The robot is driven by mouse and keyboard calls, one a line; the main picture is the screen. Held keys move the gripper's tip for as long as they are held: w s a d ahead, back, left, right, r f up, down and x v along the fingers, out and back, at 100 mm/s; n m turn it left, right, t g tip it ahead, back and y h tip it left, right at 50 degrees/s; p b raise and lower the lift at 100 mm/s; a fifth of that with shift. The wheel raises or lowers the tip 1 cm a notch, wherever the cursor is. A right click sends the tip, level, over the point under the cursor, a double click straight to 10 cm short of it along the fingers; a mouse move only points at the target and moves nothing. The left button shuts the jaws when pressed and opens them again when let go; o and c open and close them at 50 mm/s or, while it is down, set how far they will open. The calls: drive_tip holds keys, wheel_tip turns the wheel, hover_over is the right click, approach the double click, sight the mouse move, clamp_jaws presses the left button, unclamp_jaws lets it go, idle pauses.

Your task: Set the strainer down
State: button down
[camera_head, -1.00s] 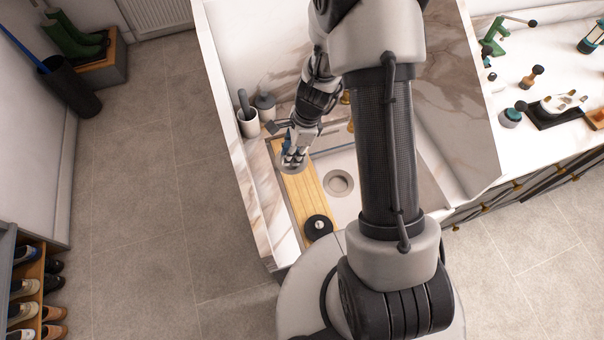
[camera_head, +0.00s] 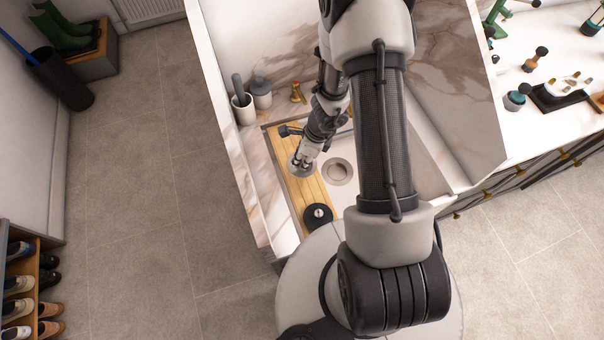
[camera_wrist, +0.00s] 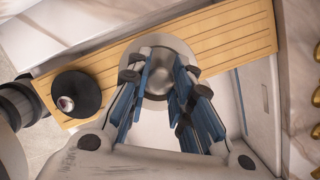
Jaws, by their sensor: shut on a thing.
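The strainer (camera_head: 297,168) is a round grey metal disc with a dished middle. It also shows in the wrist view (camera_wrist: 160,84) between and just beyond my fingertips. My gripper (camera_head: 303,161) is shut on it, with the blue-padded fingers (camera_wrist: 163,88) at its near side. The strainer is over the wooden board (camera_head: 312,188) beside the sink, partly past the board's sink-side edge in the wrist view. I cannot tell whether it touches the board. My fingers hide part of its rim.
A black round piece with a silver knob (camera_head: 318,215) sits on the board's near end. The sink drain (camera_head: 338,172) is right of the board. A cup holding a brush (camera_head: 244,110), a lidded jar (camera_head: 262,96) and a brass fitting (camera_head: 297,93) stand behind. Bare board lies between strainer and black piece.

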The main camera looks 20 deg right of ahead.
drive_tip(key=shift+f+b, duration=1.55)
drive_tip(key=shift+f, duration=1.9)
drive_tip(key=shift+f, duration=0.15)
drive_tip(key=c, duration=1.4)
unclamp_jaws()
